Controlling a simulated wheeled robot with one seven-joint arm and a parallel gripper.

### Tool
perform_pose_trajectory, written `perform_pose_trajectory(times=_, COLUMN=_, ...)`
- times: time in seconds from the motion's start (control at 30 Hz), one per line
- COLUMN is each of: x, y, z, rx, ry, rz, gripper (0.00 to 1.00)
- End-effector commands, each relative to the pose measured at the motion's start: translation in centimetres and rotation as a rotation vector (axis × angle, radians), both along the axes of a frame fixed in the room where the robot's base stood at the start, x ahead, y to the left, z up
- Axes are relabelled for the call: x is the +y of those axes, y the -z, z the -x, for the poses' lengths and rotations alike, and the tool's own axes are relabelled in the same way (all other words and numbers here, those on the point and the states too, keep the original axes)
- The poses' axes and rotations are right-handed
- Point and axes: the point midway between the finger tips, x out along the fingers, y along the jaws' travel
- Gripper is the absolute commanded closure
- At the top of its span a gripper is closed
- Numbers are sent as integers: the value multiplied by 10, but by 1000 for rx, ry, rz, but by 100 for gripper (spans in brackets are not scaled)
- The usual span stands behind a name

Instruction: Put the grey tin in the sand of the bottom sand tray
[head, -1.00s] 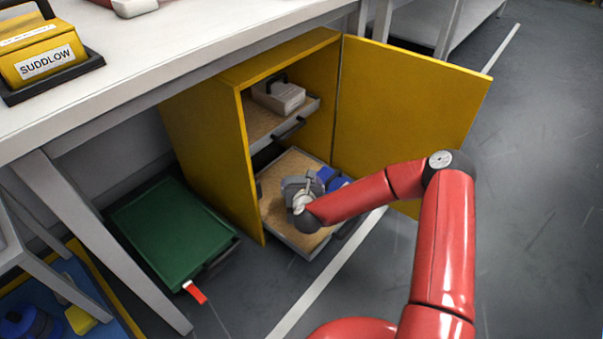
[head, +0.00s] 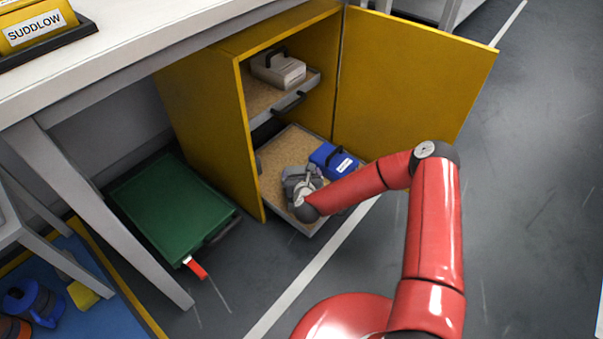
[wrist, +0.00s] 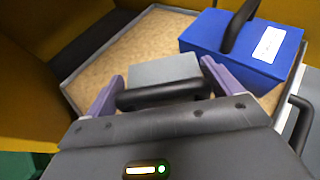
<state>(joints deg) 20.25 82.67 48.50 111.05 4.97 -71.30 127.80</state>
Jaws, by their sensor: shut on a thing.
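My gripper (head: 302,183) is low over the bottom sand tray (head: 272,147). In the wrist view, my gripper (wrist: 160,92) is shut on the grey tin (wrist: 163,70), a plain grey box with a dark handle between the two purple fingers. The tin is over the sand; I cannot tell whether it touches it. In the head view my gripper hides most of the tin. A blue tin (head: 333,160) with a white label and dark handle stands in the same tray, to the right. The blue tin (wrist: 245,45) is close beside my right finger in the wrist view.
The yellow cabinet (head: 205,140) stands with its door (head: 415,80) open to the right. An upper tray (head: 262,100) holds a pale tin (head: 279,69). A green-lidded box (head: 170,212) lies on the floor at left. Bare sand (wrist: 135,45) shows beyond the grey tin.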

Motion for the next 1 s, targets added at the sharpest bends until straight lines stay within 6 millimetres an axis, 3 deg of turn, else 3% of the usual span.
perform_pose_trajectory(times=0.1, x=0, y=1, z=-1, rx=-6, ry=0, rz=-1, gripper=81)
perform_pose_trajectory(times=0.13, x=0, y=2, z=0, rx=0, ry=0, rz=0, gripper=6)
perform_pose_trajectory(times=0.17, x=0, y=2, z=0, rx=0, ry=0, rz=0, gripper=2)
perform_pose_trajectory(times=0.53, x=-1, y=-3, z=5, rx=1, ry=0, rz=0, gripper=0)
perform_pose_trajectory(times=1.0, x=-11, y=-39, z=90, rx=1, ry=-1, rz=0, gripper=0)
